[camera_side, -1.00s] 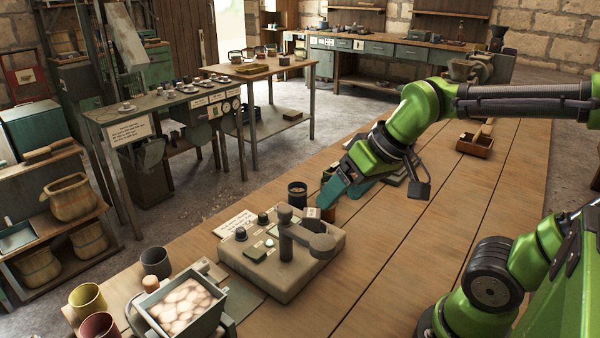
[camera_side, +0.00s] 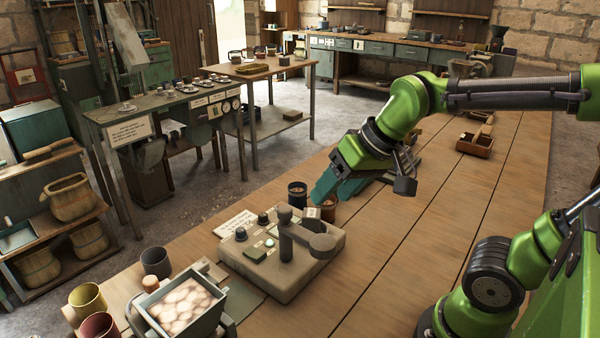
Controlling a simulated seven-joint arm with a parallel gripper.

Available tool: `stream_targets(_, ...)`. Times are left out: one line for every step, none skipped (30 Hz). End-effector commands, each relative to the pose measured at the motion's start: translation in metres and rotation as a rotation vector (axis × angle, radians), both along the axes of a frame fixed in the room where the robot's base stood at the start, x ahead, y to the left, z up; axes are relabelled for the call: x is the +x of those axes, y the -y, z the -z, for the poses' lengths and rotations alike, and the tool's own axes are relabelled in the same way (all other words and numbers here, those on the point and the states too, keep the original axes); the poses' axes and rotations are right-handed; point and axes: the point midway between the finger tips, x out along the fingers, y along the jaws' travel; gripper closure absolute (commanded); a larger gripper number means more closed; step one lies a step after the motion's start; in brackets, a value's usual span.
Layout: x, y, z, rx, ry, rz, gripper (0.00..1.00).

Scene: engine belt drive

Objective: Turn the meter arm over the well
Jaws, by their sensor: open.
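The meter (camera_side: 285,270) is a beige box on the table, front centre. A dark post (camera_side: 285,232) stands on it, carrying the meter arm (camera_side: 300,238). The arm points right and ends in a round head (camera_side: 322,246) over the box's right part. A small pale round spot (camera_side: 269,243) lies on the box top left of the post; I cannot tell if it is the well. My gripper (camera_side: 332,190) has teal fingers, is open, and hangs behind and right of the box, apart from the meter arm. Nothing shows between its fingers.
A dark cup (camera_side: 297,194) and a brown cup (camera_side: 328,208) stand close by my gripper. A bin of pale lumps (camera_side: 184,307) and a grey cup (camera_side: 156,262) stand front left. A wooden box (camera_side: 475,145) is far right. The table right of the meter is clear.

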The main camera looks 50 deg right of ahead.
Motion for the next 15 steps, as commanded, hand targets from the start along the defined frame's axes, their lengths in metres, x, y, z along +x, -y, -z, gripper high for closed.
stream_targets(0.019, -0.001, -0.007, -0.023, -0.047, -0.02, 0.42)
stream_targets(0.028, -0.002, -0.012, -0.037, -0.077, -0.03, 0.42)
stream_targets(0.041, -0.002, -0.017, -0.057, -0.117, -0.044, 0.42)
stream_targets(0.05, -0.002, -0.022, -0.072, -0.148, -0.054, 0.42)
stream_targets(0.059, -0.002, -0.026, -0.086, -0.179, -0.06, 0.42)
stream_targets(0.071, -0.003, -0.031, -0.103, -0.219, -0.069, 0.42)
stream_targets(0.079, -0.002, -0.035, -0.117, -0.248, -0.073, 0.42)
stream_targets(0.087, -0.002, -0.038, -0.13, -0.277, -0.075, 0.42)
stream_targets(0.097, -0.002, -0.043, -0.144, -0.314, -0.076, 0.42)
stream_targets(0.104, -0.002, -0.047, -0.153, -0.341, -0.074, 0.42)
stream_targets(0.11, -0.002, -0.05, -0.161, -0.364, -0.071, 0.42)
stream_targets(0.117, -0.002, -0.055, -0.17, -0.395, -0.063, 0.42)
stream_targets(0.121, -0.002, -0.059, -0.175, -0.414, -0.058, 0.42)
stream_targets(0.125, -0.003, -0.064, -0.178, -0.431, -0.05, 0.42)
stream_targets(0.127, -0.002, -0.07, -0.18, -0.45, -0.039, 0.42)
